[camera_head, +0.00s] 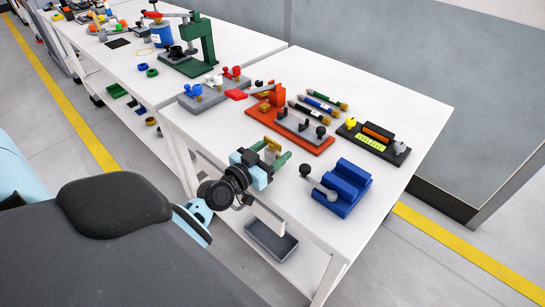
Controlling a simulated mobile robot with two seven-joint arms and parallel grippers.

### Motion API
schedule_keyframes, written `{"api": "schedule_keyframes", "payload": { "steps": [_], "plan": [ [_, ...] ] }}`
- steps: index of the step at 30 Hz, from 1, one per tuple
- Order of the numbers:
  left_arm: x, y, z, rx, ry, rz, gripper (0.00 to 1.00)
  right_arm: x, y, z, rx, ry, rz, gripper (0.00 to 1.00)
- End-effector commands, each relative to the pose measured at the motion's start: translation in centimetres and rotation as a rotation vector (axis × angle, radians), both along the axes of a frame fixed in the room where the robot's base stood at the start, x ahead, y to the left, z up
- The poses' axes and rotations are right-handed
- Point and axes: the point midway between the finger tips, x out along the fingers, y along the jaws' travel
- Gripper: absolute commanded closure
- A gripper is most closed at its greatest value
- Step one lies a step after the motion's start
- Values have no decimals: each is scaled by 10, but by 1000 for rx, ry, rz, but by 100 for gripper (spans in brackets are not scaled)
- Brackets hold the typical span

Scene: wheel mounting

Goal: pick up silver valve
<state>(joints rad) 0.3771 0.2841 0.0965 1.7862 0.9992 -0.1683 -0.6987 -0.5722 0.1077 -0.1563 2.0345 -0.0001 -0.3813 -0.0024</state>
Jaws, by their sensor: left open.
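No clearly silver valve can be made out at this size. Small valve-like parts with blue and red knobs (232,73) stand on a grey base (207,98) at the left back of the near table. The gripper and wrist hide part of the table's front edge. My right gripper is not in view.
An orange fixture (316,140), brushes (322,105) and a black tray (385,151) lie behind. A green press (203,45) stands on the farther table. The white tabletop (395,95) has free room at the back.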

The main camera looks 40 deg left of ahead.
Motion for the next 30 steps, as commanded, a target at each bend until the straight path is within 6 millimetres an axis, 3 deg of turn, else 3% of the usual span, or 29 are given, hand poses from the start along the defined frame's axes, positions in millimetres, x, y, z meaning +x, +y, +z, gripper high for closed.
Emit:
{"api": "schedule_keyframes", "payload": {
  "steps": [7, 20, 30],
  "plan": [
    [1, 0, 0, 0, 0, -1, 40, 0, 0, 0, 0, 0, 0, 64],
    [1, 0, 1, -1, -1, 0, 94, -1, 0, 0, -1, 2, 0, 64],
    [1, 0, 5, -1, -3, 0, 94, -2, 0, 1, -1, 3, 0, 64]
  ]
}}
